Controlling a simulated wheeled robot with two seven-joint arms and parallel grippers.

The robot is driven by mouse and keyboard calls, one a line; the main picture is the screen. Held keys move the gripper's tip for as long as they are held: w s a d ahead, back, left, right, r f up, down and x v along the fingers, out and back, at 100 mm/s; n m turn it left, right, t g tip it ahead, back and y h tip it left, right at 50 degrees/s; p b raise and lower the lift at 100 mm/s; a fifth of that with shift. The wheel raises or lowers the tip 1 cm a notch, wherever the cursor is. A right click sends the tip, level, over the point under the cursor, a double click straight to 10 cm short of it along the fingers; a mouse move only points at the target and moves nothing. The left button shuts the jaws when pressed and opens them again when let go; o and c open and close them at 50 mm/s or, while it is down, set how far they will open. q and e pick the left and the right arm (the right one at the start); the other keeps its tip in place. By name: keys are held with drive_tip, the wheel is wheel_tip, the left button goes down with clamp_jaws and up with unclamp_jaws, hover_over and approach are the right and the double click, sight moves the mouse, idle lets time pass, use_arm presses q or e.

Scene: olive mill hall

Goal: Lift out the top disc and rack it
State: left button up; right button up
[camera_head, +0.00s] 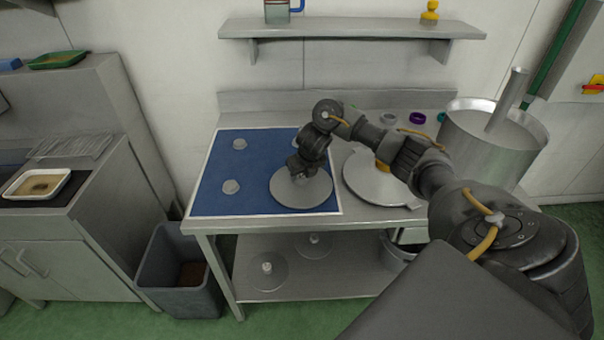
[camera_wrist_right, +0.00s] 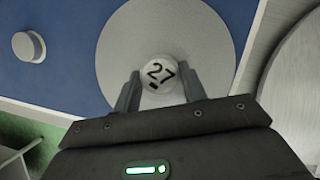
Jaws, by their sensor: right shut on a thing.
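My right gripper (camera_head: 298,174) is shut on the knob of a round grey disc (camera_head: 312,194). The disc lies flat over the blue mat (camera_head: 212,200), near its front right corner; I cannot tell whether it touches the mat. In the right wrist view, the knob (camera_wrist_right: 157,72), marked 27, sits between the two fingers (camera_wrist_right: 160,84), with the disc (camera_wrist_right: 185,30) spread around it. A larger pale round plate (camera_head: 371,193) is right of the mat, partly hidden by my right arm. My left gripper is not in view.
Small pale knobs (camera_head: 231,187) stand on the mat. A metal pot (camera_head: 483,153) is at the bench's right end. Discs with knobs (camera_head: 267,280) lie on the lower shelf (camera_head: 345,280). A grey bin (camera_head: 178,285) stands at the left.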

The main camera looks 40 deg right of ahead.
drive_tip(key=shift+f, duration=0.1)
drive_tip(key=o, duration=1.3)
drive_tip(key=shift+o, duration=0.2)
drive_tip(key=p+v, duration=0.4)
drive_tip(key=v, duration=0.7)
drive_tip(key=shift+f, duration=0.15)
